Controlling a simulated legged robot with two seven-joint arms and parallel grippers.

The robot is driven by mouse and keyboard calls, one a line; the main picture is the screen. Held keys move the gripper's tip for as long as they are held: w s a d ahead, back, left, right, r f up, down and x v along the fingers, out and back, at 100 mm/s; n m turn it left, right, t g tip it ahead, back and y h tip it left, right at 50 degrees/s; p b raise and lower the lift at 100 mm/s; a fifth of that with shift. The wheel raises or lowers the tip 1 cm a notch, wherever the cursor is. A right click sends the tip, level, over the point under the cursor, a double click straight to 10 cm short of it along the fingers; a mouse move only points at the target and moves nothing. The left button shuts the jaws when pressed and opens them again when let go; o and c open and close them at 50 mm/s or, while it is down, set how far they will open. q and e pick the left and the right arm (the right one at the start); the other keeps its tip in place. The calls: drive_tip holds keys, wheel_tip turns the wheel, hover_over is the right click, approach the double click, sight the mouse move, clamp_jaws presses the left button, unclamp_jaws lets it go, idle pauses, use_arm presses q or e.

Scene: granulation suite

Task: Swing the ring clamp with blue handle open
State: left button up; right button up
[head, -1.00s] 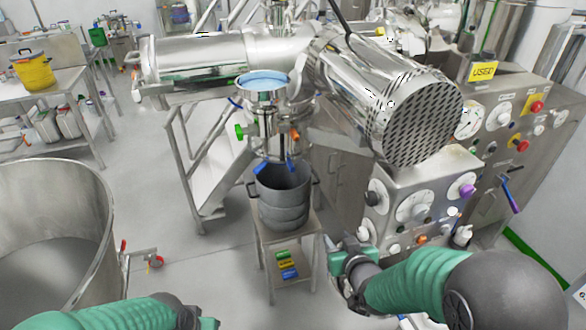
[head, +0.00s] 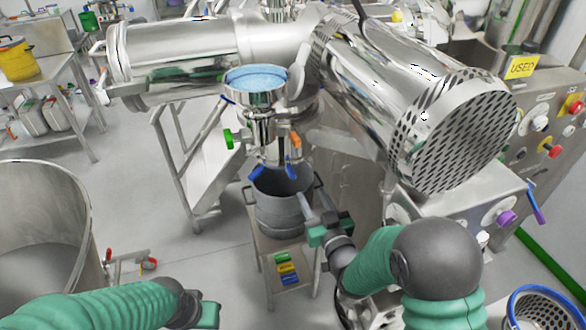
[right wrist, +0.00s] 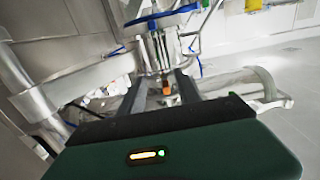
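A steel vessel assembly with a blue-topped funnel (head: 256,82) hangs in the middle of the head view. Blue handles (head: 258,173) show at its lower end, one on each side, above a grey pot. Another blue handle (head: 228,99) sits higher, at the left under the funnel rim. I cannot tell which belongs to the ring clamp. A green handle (head: 228,139) and an orange handle (head: 295,141) are between these levels. My right gripper (head: 322,203) is open and empty, beside the pot, below and right of the blue handles. My left gripper (head: 208,314) is low; its fingers are unclear.
The grey pot (head: 283,213) stands on a small steel stand (head: 262,254). A large steel drum (head: 45,225) is at the left. A perforated motor housing (head: 455,140) and a control panel (head: 545,125) crowd the right.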

wheel_tip(320, 180, down, 3)
drive_tip(key=b, duration=0.6)
approach(294, 176)
use_arm(q)
drive_tip(key=x, duration=0.1)
drive_tip(key=p+x, duration=0.1)
drive_tip(key=x, duration=0.1)
drive_tip(key=p+x, duration=0.1)
drive_tip(key=shift+s+f, duration=0.3)
drive_tip(key=shift+f, duration=0.1)
use_arm(e)
drive_tip(key=x, duration=1)
drive_tip(key=shift+w+a+r, duration=0.1)
drive_tip(key=shift+w, duration=0.05)
clamp_jaws()
